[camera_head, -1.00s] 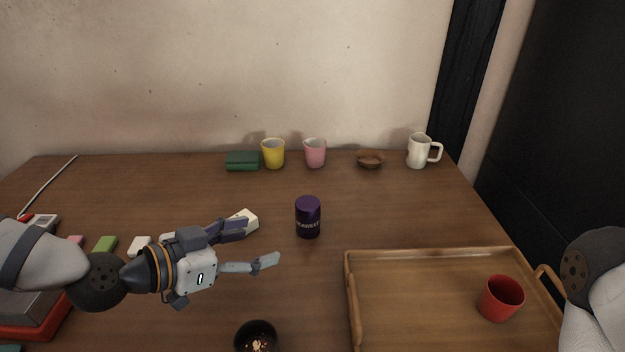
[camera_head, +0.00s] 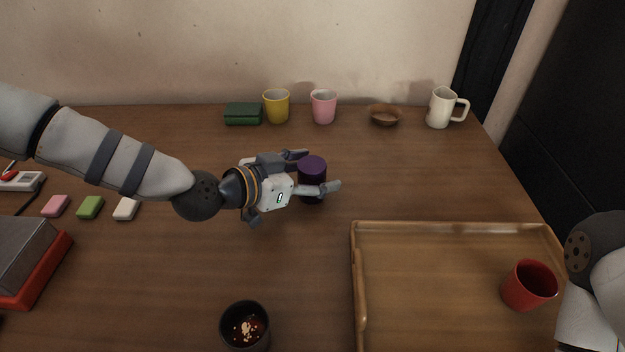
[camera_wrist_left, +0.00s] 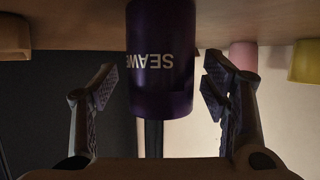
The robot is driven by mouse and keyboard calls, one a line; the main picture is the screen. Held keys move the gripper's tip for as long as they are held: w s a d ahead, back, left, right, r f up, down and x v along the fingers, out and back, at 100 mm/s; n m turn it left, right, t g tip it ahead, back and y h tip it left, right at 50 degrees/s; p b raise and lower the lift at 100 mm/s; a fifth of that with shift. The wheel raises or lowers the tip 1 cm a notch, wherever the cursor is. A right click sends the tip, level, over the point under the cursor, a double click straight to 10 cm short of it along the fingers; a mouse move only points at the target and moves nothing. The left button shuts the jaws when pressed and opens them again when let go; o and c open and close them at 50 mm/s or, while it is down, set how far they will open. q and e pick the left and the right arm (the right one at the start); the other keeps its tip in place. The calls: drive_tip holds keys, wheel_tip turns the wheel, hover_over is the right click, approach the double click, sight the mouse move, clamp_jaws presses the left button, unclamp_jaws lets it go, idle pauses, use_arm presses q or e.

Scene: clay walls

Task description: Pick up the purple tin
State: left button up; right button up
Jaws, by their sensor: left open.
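The purple tin (camera_head: 312,168) stands upright on the wooden table, left of the tray. Its lower part is partly hidden behind my left gripper in the head view. My left gripper (camera_head: 318,172) is open, with one finger on the far side of the tin and one on the near side. In the left wrist view the tin (camera_wrist_left: 160,60), with white lettering, shows between the two open fingers (camera_wrist_left: 158,88), with a gap on each side. The right arm shows at the right edge, but its gripper is out of view.
A wooden tray (camera_head: 358,290) holds a red cup (camera_head: 529,286). A dark cup (camera_head: 245,325) stands in front. A green box (camera_head: 243,114), yellow cup (camera_head: 276,106), pink cup (camera_head: 323,107), brown bowl (camera_head: 384,116) and white mug (camera_head: 441,107) line the back.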

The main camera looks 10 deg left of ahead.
use_arm(q)
drive_tip(key=shift+r, duration=0.15)
drive_tip(key=c, duration=1.3)
